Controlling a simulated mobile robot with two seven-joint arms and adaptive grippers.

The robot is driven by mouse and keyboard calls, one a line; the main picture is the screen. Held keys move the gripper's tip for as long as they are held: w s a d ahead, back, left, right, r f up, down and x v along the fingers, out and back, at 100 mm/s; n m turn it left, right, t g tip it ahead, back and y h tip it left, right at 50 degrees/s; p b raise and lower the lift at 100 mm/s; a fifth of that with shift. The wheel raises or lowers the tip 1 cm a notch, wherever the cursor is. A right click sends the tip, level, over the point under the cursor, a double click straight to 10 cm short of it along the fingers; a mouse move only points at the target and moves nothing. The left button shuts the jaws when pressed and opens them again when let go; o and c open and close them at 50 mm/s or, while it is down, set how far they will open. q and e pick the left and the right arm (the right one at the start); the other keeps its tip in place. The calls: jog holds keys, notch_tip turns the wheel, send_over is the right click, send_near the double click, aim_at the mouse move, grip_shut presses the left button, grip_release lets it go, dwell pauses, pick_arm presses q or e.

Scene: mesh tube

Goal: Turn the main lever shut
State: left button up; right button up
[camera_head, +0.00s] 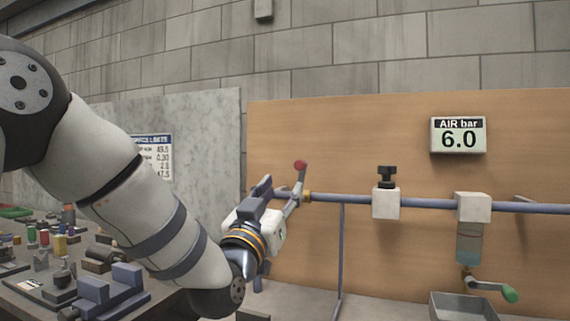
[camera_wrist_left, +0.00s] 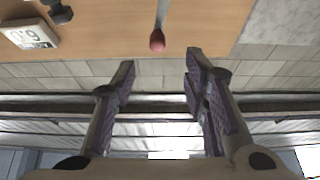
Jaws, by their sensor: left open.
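The main lever's red knob (camera_head: 300,165) stands above the blue pipe at its left end, on a short grey arm that looks near upright. The knob also shows in the left wrist view (camera_wrist_left: 157,40), with its stem running to the top edge. My left gripper (camera_head: 280,194) is open beside the lever, to its left in the head view. In the left wrist view its fingers (camera_wrist_left: 160,64) are spread, and the knob appears just beyond the tips, between them in the picture. No contact is visible. The lever's base is partly hidden by the gripper. My right gripper is out of view.
The pipe (camera_head: 426,203) runs right along a wooden board, through a white block with a black knob (camera_head: 387,174) and a filter (camera_head: 470,240). A green-handled crank (camera_head: 509,293) hangs above a metal tray (camera_head: 463,304). A display (camera_head: 459,135) reads 6.0. A cluttered bench (camera_head: 160,301) stands left.

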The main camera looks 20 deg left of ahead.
aim_at(298, 168)
pick_arm(q)
jog(key=x, duration=1.2)
jog(key=shift+d+f, duration=0.15)
jog(key=shift+d, duration=0.05)
jog(key=shift+c, duration=0.5)
grip_shut()
